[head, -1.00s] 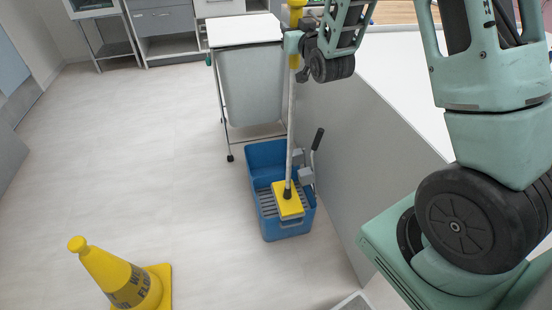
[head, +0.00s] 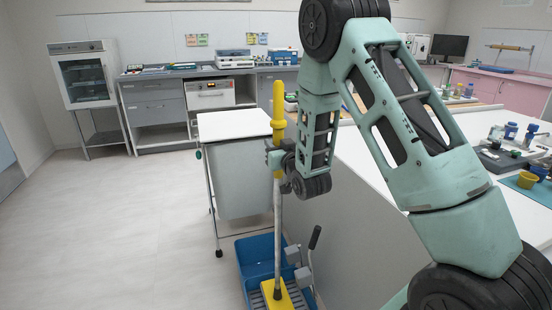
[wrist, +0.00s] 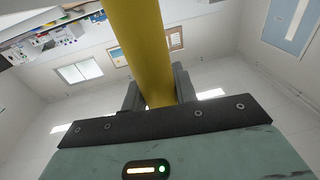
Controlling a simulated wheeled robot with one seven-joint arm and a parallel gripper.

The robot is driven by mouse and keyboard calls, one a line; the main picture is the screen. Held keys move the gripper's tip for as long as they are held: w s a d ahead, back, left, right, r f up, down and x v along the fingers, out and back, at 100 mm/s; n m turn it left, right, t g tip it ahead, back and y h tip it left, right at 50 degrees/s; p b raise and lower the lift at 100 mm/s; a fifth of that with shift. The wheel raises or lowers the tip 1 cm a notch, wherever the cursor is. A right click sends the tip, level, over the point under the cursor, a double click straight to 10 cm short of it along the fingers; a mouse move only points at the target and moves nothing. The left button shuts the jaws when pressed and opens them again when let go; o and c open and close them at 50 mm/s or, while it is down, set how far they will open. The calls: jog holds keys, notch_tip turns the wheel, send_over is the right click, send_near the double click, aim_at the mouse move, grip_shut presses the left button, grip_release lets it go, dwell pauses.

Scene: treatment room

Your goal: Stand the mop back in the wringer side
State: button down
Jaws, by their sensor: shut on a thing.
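The mop (head: 278,215) stands nearly upright, with a yellow grip at the top of a grey pole. Its yellow head (head: 279,296) is over the slotted grey wringer part of the blue bucket (head: 254,262), at the bottom of the head view. Whether the head rests on the slots or hangs just above them I cannot tell. My gripper (head: 275,156) is shut on the mop's handle below the yellow collar. In the wrist view the yellow handle (wrist: 143,45) passes between the fingers. The bucket's front is cut off by the picture edge.
A white-topped grey cart (head: 236,124) stands right behind the bucket. A long counter with a grey side panel (head: 345,235) runs along the right. A dark wringer lever (head: 314,238) rises beside the mop. The floor (head: 120,235) at left is clear in this view.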

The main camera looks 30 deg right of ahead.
jog(key=shift+f, duration=1.85)
jog(key=shift+f, duration=0.1)
jog(key=c, duration=1.1)
grip_release()
jog(key=shift+r, duration=0.2)
jog(key=p+v, duration=0.4)
jog(key=v, duration=0.8)
jog(key=shift+p, duration=0.35)
